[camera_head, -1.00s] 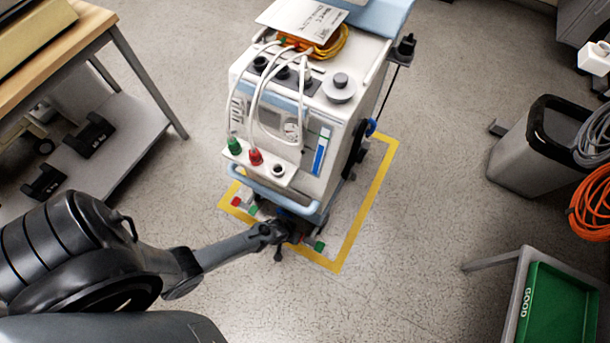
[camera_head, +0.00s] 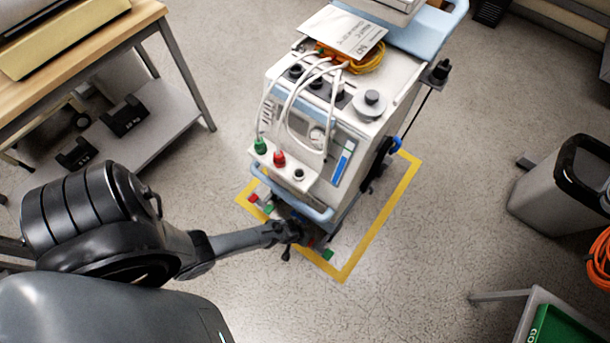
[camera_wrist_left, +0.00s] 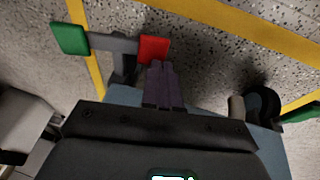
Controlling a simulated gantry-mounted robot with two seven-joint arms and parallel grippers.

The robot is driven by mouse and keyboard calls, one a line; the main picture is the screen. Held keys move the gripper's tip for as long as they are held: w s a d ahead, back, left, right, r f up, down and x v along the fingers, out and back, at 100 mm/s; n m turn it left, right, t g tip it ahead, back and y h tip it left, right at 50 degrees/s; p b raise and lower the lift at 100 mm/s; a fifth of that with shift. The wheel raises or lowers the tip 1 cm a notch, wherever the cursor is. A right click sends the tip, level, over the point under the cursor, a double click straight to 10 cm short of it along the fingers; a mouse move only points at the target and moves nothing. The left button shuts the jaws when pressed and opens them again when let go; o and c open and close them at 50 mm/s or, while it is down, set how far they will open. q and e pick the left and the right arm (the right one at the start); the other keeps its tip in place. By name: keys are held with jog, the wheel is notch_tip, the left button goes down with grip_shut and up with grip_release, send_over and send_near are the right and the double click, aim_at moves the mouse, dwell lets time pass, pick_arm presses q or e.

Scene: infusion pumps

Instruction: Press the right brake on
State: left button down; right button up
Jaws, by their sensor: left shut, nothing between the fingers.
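The white pump cart (camera_head: 345,140) stands inside a yellow floor outline, with brake pedals low at its front. The right brake shows a green tab (camera_head: 328,255); its red tab is mostly hidden by my gripper. The left brake has a red tab (camera_head: 253,198) and a green tab (camera_head: 268,209). My left gripper (camera_head: 300,234) is low beside the right brake. In the left wrist view, the shut, empty fingers (camera_wrist_left: 158,70) point at the red tab (camera_wrist_left: 153,49), overlapping its lower edge; contact cannot be told. A bar joins it to the green tab (camera_wrist_left: 70,38).
A blue handle (camera_head: 290,200) spans the cart's front just above my gripper. A wooden-topped bench (camera_head: 90,30) stands left, a grey bin (camera_head: 560,185) right, and a green tray (camera_head: 565,330) at lower right. Floor in front of the cart is clear.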

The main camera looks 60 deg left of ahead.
pick_arm(q)
jog(key=a+p+v, duration=0.2)
jog(key=p+v, duration=0.7)
jog(key=v, duration=0.3)
jog(key=shift+s+a, duration=0.1)
